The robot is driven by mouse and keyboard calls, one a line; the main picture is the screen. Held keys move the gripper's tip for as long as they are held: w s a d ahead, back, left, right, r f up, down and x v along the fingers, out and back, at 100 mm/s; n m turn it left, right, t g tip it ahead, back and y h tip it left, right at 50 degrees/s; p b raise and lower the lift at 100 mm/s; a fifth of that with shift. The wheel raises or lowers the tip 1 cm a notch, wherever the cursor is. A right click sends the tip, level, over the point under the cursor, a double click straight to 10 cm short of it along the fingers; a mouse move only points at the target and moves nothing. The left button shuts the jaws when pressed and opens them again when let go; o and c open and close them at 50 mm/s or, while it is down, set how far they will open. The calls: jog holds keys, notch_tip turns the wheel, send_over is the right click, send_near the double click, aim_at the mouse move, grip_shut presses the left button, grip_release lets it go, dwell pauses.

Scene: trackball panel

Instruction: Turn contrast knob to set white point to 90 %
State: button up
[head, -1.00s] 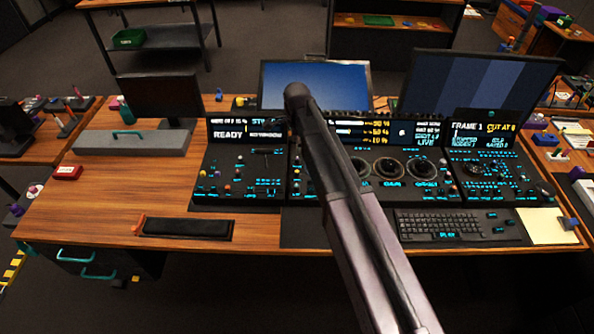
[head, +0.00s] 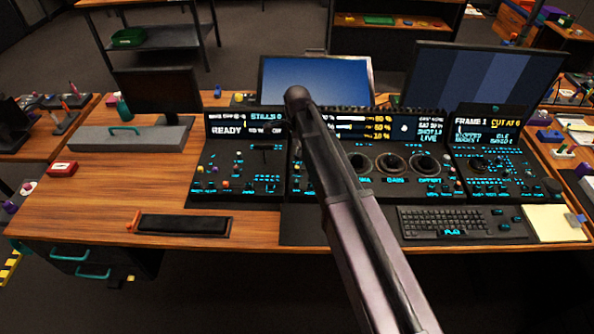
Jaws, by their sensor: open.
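The trackball panel (head: 330,185) stands on the wooden desk, with three large dark round controls in a row: a left one (head: 360,162), a middle one (head: 393,163) and a right one (head: 425,164). Small knobs and lit buttons surround them. I cannot tell which control is the contrast knob; the cyan labels are too blurred. The panel's display (head: 365,127) shows bars and yellow percent readings, too blurred to read surely. My arm crosses in front of the panel and hides part of its middle. My gripper is not visible.
A blue monitor (head: 315,80) and a larger striped monitor (head: 480,75) stand behind the panel. A keyboard (head: 462,222) lies in front at right, beside a yellow pad (head: 553,224). A black wrist rest (head: 184,226) lies at front left. Desk left of the panel is partly clear.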

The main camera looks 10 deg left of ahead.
aim_at(297, 167)
jog(key=shift+f+b, duration=4.65)
jog(key=shift+f, duration=0.3)
grip_shut()
